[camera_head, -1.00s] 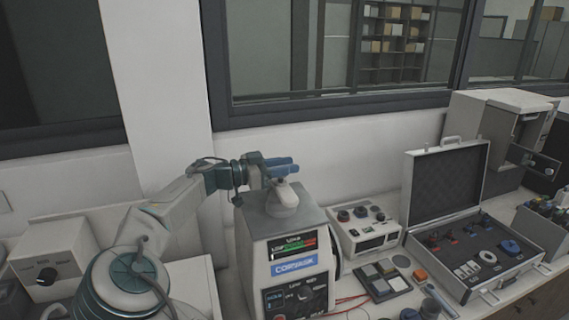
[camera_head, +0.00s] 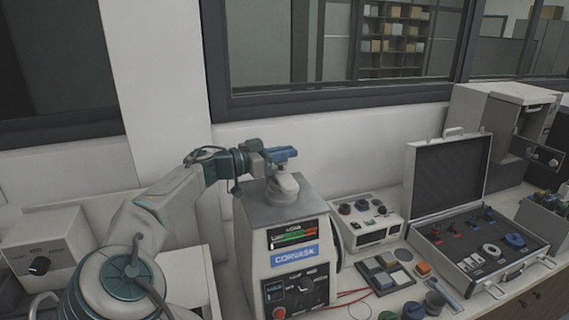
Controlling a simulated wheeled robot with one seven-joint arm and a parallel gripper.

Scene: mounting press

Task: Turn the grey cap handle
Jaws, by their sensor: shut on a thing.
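The grey cap handle (camera_head: 284,186) sits on top of the mounting press (camera_head: 290,255), a light grey box with a "CORVASK" label, a coloured gauge and a dark knob panel. My gripper (camera_head: 284,155) has blue fingers and is right above the cap, at its upper part. It is shut on the cap handle. The fingers hide the top of the handle, and the exact contact is too small to make out. My arm reaches in from the left, with the wrist roughly level.
A small device with dark knobs (camera_head: 366,222) stands right of the press. An open case (camera_head: 475,262) with parts lies further right. A tray of square samples (camera_head: 385,272) and red cables lie in front. A window and wall are behind.

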